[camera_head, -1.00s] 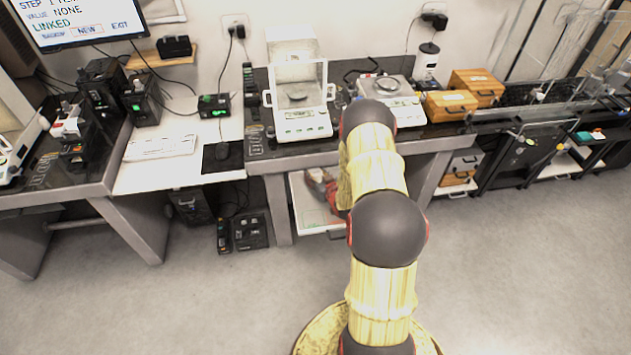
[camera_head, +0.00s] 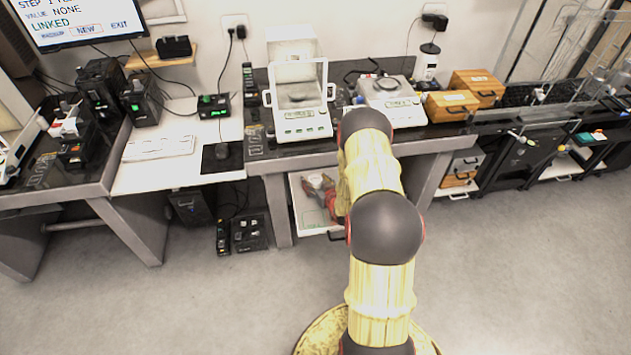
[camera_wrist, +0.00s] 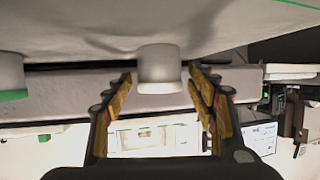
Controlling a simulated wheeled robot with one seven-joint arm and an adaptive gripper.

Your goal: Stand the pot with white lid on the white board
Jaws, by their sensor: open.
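The pot with white lid (camera_wrist: 158,70) shows upside down in the wrist view, as that picture is turned over. It is between the two fingers of my gripper (camera_wrist: 162,92), with clear gaps on both sides. My gripper is open and holds nothing. In the head view, a small pale pot (camera_head: 316,182) shows beside my red gripper (camera_head: 332,198), partly hidden by it. It appears to stand on the white board (camera_head: 301,212) with green outlines, low in front of the middle table. My arm hides the board's right side.
Another pot with a green end (camera_wrist: 10,75) is cut off at the wrist view's left edge. The dark tabletop (camera_head: 350,145) above the board carries a glass-fronted balance (camera_head: 300,123) and a flat balance (camera_head: 392,95). Wooden boxes (camera_head: 450,105) stand to the right.

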